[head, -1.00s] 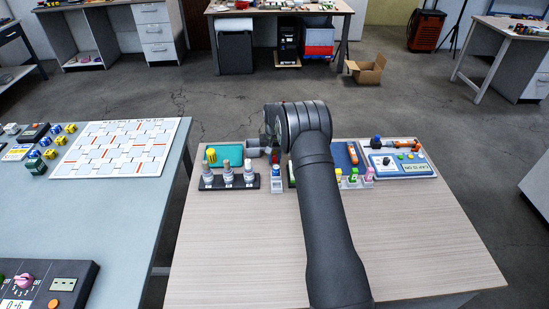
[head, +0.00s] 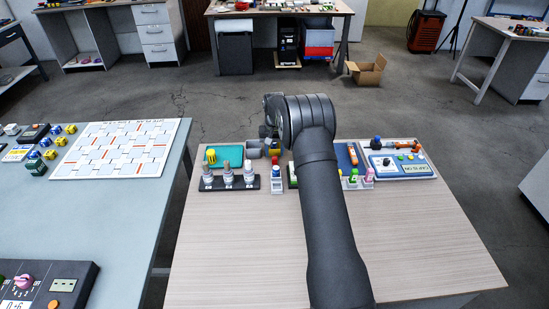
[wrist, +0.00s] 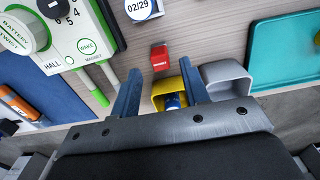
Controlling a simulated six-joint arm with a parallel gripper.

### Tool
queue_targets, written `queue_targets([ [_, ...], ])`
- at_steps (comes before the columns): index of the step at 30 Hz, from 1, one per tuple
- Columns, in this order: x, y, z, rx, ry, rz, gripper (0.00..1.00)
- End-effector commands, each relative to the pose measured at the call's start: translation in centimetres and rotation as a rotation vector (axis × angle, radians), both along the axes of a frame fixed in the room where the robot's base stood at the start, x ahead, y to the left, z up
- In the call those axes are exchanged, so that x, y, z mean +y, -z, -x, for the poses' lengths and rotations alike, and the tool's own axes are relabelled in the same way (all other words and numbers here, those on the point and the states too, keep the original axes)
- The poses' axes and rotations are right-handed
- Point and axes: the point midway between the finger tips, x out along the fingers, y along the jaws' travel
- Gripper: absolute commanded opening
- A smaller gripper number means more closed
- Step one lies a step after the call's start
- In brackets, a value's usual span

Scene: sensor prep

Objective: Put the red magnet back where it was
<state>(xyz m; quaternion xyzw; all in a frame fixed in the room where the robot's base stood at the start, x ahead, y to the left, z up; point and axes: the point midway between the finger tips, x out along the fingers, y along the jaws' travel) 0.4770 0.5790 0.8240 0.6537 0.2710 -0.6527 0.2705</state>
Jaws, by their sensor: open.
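The red magnet (wrist: 160,58) is a small red block with a white label. In the wrist view it sits on the wood-grain tabletop (wrist: 205,35), just in front of the yellow bin. My gripper (wrist: 160,72) is open, with its two blue-grey fingers apart and nothing between them. The magnet shows past the fingertips, roughly centred between them and apart from both. A green-edged white tester (wrist: 75,25) marked HALL, WAKE and MAGNET is at upper left. In the head view my arm hides part of the bench, and the fingers cannot be made out clearly.
The yellow bin (wrist: 158,87) holds something blue, and a grey bin (wrist: 228,76) stands beside it. A teal tray (wrist: 285,55) is at right. The bench's front (head: 240,250) is clear.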

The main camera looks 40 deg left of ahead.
Motion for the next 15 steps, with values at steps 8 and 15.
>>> queue_targets([
  [8,0.0,-5.8,0.0,-0.002,0.000,-0.002,0.42],
  [15,0.0,-7.7,0.0,0.000,0.000,0.000,0.42],
])
